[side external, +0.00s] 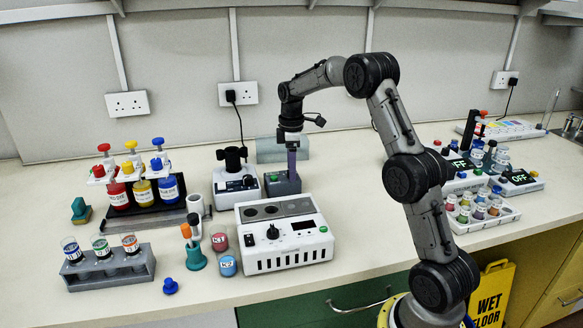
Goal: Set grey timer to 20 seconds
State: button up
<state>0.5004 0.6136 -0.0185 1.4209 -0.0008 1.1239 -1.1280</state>
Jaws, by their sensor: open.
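A small dark grey box (281,184) with a green button on its front left stands at the back middle of the bench; it may be the grey timer, but no reading on it is legible. My gripper (291,148) points down just above it and is open. A slim purplish upright piece (292,163) shows between gripper and box; I cannot tell whether it is a finger or a separate thing, or whether it touches the box. A white device (284,250) with a black knob and dark display stands in front; its display is too small to read.
A white mixer-like device (236,186) stands close left of the grey box. A rack of colored bottles (146,212), a grey tube rack (110,271) and two capped jars (228,265) stand left. Devices reading "OFF" (517,178) and a vial tray (483,220) stand right.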

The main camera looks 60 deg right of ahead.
grip_shut()
jog(key=shift+m, duration=0.4)
jog(key=m, duration=1.1)
dwell(0.4)
dwell(0.4)
grip_release()
